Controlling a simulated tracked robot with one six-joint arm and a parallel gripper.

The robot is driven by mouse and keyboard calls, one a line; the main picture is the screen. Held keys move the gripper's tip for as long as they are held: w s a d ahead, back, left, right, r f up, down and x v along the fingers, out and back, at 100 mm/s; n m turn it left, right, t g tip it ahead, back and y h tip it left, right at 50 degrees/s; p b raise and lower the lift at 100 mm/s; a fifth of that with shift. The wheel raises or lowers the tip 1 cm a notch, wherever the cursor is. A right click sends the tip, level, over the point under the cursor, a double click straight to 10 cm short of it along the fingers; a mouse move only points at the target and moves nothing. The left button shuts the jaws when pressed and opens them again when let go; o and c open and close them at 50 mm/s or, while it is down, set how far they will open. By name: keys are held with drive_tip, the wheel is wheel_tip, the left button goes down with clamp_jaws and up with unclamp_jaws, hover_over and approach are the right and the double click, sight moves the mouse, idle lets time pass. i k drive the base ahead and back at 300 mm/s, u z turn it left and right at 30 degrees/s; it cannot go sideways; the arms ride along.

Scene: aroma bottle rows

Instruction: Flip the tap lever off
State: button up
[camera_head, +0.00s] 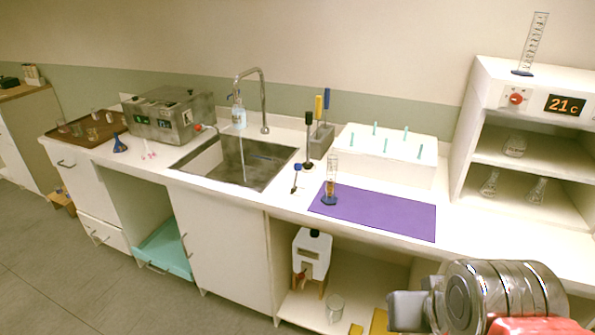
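The metal tap (263,98) stands behind the sink (195,160), its curved spout reaching over the basin. A thin pale stream of water (242,158) falls from the spout into the sink. A small dark lever with a blue tip (296,176) stands on the counter at the sink's right front corner; I cannot tell for sure that it is the tap's lever. Part of my arm shows at the bottom right, well away from the tap. My gripper's fingers are not visible.
Right of the sink are a dark stand (308,140), a cylinder with amber liquid (330,185), a purple mat (375,210) and a white peg rack (385,155). A soap bottle (238,116) is behind the sink. A metal box (168,115) stands left. Floor (70,260) is clear at lower left.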

sight(298, 166)
drive_tip(key=u, duration=0.55)
drive_tip(key=i, duration=1.2)
drive_tip(key=z, duration=2.1)
drive_tip(key=k, duration=0.1)
drive_tip(key=u, duration=0.1)
